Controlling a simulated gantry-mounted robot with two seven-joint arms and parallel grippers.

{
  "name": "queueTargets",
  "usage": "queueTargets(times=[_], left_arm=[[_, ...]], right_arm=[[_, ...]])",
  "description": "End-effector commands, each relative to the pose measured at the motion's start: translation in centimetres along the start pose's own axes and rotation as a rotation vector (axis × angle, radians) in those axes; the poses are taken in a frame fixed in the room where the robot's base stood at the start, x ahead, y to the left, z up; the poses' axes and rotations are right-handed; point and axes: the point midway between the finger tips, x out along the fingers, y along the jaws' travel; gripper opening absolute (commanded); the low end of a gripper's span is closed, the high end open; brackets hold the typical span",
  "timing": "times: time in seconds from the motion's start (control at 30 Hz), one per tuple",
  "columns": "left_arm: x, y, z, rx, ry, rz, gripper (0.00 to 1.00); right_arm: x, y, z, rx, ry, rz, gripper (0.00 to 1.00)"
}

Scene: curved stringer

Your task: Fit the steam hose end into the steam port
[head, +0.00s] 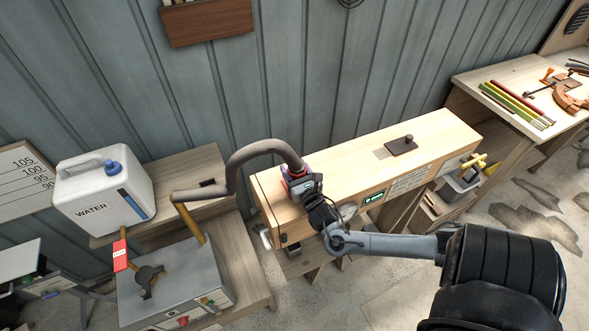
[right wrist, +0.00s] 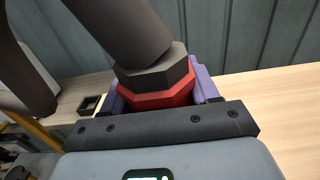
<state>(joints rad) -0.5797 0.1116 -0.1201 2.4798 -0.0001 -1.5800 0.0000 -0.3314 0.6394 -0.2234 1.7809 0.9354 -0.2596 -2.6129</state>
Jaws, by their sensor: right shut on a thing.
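The steam hose (head: 243,158) is a thick grey-brown tube that rises from the steam boiler (head: 170,282) and arches right to my right gripper (head: 299,184). In the right wrist view, the hose end has a dark hex nut above a red hex collar (right wrist: 160,92). My right gripper's purple finger pads (right wrist: 160,98) are closed around the red collar. In the head view the gripper is over the left end of the long wooden steam box (head: 340,175). The steam port is not clearly visible; I cannot tell whether the hose end touches the box. My left gripper is out of view.
A white water jug (head: 103,190) stands on a wooden bench behind the boiler. A dark flat handled piece (head: 401,145) lies on the box top. A workbench (head: 500,70) with coloured sticks and orange clamps is at the right. The corrugated wall runs behind the box.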

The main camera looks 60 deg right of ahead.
Motion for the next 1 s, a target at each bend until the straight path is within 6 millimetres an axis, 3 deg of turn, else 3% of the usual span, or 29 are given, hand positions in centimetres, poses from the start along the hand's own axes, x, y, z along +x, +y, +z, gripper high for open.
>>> queueTargets(times=[0.13, 0.17, 0.3, 0.7, 1.0], left_arm=[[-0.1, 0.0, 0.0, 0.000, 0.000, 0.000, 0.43], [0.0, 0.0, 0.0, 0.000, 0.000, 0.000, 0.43], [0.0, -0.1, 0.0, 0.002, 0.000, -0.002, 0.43], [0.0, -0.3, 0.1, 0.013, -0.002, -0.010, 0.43], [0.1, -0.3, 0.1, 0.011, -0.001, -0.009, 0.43]], right_arm=[[0.0, 0.0, -0.3, 0.000, 0.000, -0.001, 0.24], [0.0, 0.0, -0.3, 0.000, 0.000, 0.000, 0.63], [0.0, 0.0, -0.3, 0.000, 0.000, 0.000, 0.84], [-0.1, 0.0, 0.0, 0.000, 0.000, 0.001, 0.85], [-4.5, 0.1, -0.2, 0.001, 0.004, 0.003, 0.85]])
